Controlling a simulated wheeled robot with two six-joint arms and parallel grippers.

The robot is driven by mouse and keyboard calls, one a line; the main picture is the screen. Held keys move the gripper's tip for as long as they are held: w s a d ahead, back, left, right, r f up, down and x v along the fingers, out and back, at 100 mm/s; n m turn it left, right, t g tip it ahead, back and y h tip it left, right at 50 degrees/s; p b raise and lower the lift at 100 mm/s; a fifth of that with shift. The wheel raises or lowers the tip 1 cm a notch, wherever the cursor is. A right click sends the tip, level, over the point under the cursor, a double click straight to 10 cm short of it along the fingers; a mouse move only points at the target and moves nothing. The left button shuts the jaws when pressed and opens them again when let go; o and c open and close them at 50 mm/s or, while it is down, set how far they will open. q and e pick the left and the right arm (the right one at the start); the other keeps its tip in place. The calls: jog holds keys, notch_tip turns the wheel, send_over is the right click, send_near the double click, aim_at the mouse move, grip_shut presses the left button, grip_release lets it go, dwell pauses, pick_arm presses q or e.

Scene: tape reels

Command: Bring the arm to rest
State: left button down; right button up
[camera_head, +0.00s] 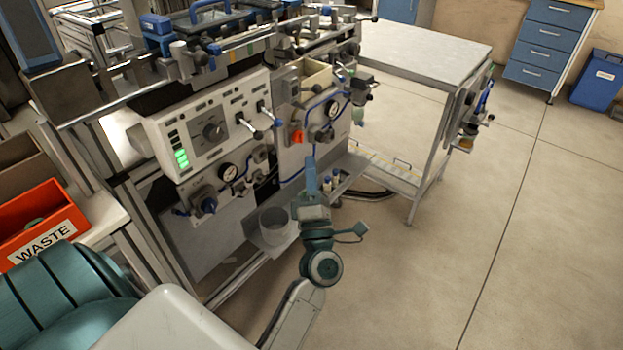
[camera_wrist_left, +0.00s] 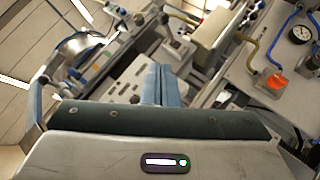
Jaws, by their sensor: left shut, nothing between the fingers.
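My left gripper (camera_head: 311,172) is in front of the machine's lower panel in the head view. Its blue fingers point up and away, towards the machine. In the left wrist view the two blue fingers (camera_wrist_left: 161,84) lie side by side, pressed together, with nothing between them. The gripper looks apart from the machine, though the exact gap is hard to judge. My left arm (camera_head: 322,262) comes up from the bottom of the head view. My right gripper is not in view.
The machine's control panel (camera_head: 210,131) stands behind the gripper. A grey round container (camera_head: 274,226) sits on a low shelf beside the arm. An orange WASTE bin (camera_head: 42,225) is at the left. A table (camera_head: 424,45) stands behind. The floor (camera_head: 450,260) at right is clear.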

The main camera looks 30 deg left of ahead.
pick_arm(q)
jog(key=shift+s+d+f, duration=0.2)
jog(key=shift+d+f, duration=0.05)
jog(key=shift+d, duration=0.1)
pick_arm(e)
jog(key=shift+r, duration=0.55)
